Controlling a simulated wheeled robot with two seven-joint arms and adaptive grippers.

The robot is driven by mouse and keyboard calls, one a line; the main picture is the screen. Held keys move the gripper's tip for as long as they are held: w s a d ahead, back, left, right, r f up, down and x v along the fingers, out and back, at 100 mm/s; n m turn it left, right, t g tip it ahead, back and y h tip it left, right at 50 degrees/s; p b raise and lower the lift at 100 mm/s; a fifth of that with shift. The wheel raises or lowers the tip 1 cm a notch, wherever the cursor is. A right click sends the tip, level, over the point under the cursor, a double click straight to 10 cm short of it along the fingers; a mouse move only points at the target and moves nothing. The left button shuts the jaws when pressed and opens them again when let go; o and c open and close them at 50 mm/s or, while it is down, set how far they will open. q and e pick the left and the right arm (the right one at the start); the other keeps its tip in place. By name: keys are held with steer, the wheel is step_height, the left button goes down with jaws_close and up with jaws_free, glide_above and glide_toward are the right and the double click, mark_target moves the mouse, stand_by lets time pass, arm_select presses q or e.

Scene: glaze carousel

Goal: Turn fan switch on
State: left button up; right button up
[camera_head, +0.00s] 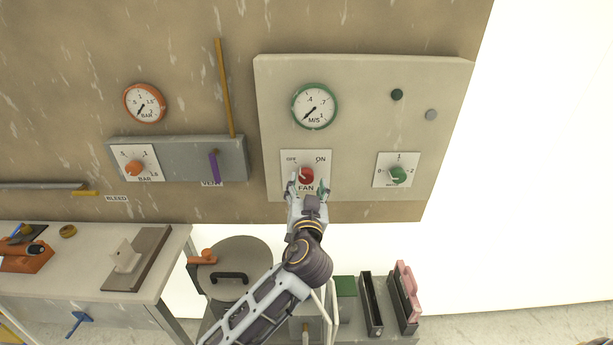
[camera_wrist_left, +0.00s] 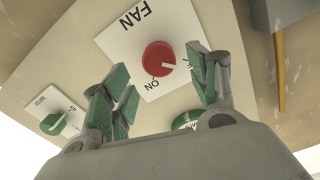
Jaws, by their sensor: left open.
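The red fan switch knob (camera_head: 306,175) sits on a white plate (camera_head: 319,158) marked OFF, ON and FAN, on a beige panel. In the left wrist view the knob (camera_wrist_left: 157,57) shows whole, and its white pointer mark points right, away from the ON label and towards the side where OFF is hidden by a finger. My left gripper (camera_head: 307,187) is open in front of the plate's lower part, with a fingertip to either side of the knob. In the wrist view the green-padded fingers (camera_wrist_left: 163,80) are spread, with clear space between them and the knob. My right gripper is not seen.
A round M/S gauge (camera_head: 314,106) is above the switch, its needle at the low end. A green knob (camera_head: 398,175) is to the right. A grey block (camera_head: 196,167) with a purple lever (camera_head: 214,165) juts out left. A lidded drum (camera_head: 240,258) stands below.

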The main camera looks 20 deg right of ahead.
mark_target(306, 178)
arm_select(q)
steer(key=shift+p+x, duration=0.4)
steer(key=shift+x, duration=2.1)
steer(key=shift+c, duration=0.2)
steer(key=c, duration=1)
